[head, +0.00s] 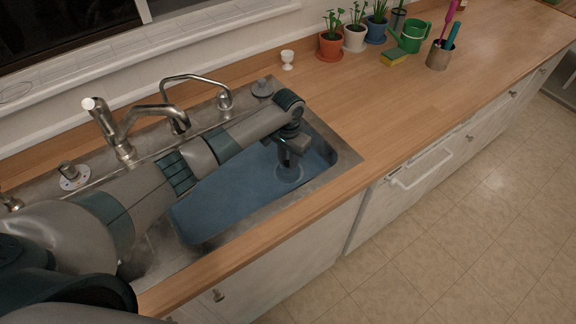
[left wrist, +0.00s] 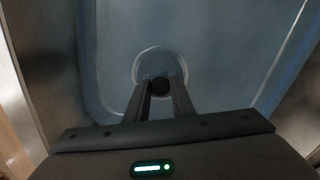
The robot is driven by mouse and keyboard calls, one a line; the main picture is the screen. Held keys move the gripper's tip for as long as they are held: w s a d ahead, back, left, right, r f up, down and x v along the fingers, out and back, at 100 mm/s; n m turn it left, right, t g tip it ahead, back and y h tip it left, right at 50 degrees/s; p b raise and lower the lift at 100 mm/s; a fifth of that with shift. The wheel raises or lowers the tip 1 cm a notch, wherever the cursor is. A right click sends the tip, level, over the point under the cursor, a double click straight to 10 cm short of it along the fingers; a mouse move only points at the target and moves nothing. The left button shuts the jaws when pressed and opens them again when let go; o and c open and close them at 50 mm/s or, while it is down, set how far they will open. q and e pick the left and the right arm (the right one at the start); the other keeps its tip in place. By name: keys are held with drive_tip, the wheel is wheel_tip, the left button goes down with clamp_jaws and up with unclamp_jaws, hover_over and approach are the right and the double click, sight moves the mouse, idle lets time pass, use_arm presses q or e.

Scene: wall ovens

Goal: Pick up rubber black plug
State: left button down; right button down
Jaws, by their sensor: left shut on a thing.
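The black rubber plug (left wrist: 160,86) shows in the left wrist view as a small dark round piece between my fingertips, in the middle of the round drain (left wrist: 149,62). My left gripper (left wrist: 161,89) is shut on it. In the head view my left gripper (head: 287,168) points down into the blue-looking sink basin (head: 222,205), over the drain (head: 289,175) near the basin's right end. The plug cannot be made out there, and I cannot tell whether it is lifted clear of the drain. My right gripper is not in view.
Metal faucets (head: 125,128) stand behind the sink, close to my left arm. The counter (head: 370,110) right of the sink is clear.

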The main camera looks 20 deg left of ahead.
sight(288, 163)
use_arm(q)
wheel_tip(288, 163, up, 8)
drive_tip(key=shift+r+b, duration=0.15)
drive_tip(key=shift+b, duration=1.05)
drive_tip(key=shift+r, duration=0.55)
drive_tip(key=shift+r, duration=0.1)
